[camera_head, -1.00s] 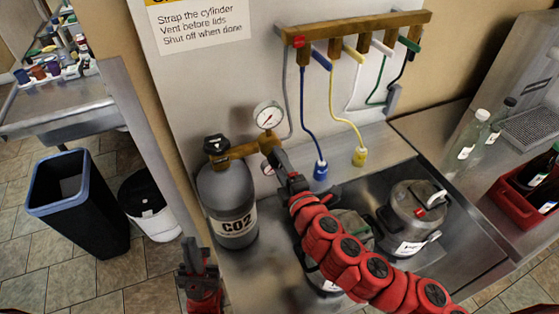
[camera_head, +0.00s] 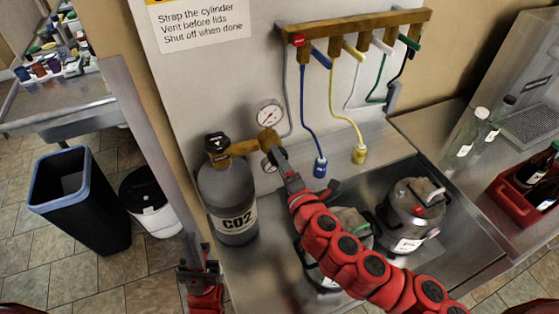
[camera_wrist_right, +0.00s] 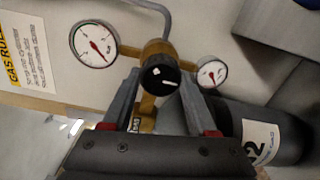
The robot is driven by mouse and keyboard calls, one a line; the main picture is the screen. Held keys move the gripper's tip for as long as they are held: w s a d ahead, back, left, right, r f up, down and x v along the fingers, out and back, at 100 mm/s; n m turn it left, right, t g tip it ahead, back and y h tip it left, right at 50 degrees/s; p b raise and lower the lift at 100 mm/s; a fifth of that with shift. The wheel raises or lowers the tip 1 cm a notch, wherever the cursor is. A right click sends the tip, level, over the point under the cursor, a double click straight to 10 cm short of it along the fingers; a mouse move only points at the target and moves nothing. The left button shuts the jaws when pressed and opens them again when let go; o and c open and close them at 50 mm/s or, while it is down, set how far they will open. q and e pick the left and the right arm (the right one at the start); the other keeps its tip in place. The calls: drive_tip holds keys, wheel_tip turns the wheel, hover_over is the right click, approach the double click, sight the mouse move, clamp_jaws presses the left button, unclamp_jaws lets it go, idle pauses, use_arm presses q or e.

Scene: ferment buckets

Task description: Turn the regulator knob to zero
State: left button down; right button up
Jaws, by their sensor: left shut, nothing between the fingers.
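The regulator knob (camera_wrist_right: 160,76) is black and round with a white mark pointing right and slightly down in the right wrist view. It sits on the brass regulator body (camera_head: 243,147) on the grey CO2 cylinder (camera_head: 228,200). My right gripper (camera_wrist_right: 158,76) is open, its fingers on either side of the knob with small gaps visible. In the head view my right gripper (camera_head: 277,154) covers the knob. A large gauge (camera_wrist_right: 94,44) is left of the knob and a small gauge (camera_wrist_right: 212,72) right of it. My left gripper (camera_head: 197,262) is shut and empty, low beside the cylinder.
A brass manifold (camera_head: 355,30) with coloured valves and hoses hangs on the wall. Two steel kegs stand in the sink, the right one (camera_head: 412,212) clear of my right arm, the other partly behind it. A red crate (camera_head: 507,203) with bottles is far right.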

drive_tip(key=o, duration=0.4)
drive_tip(key=shift+o, duration=0.2)
drive_tip(key=shift+s+d, duration=0.1)
drive_tip(key=p+v, duration=0.9)
drive_tip(key=v, duration=0.8)
drive_tip(key=shift+s, duration=0.1)
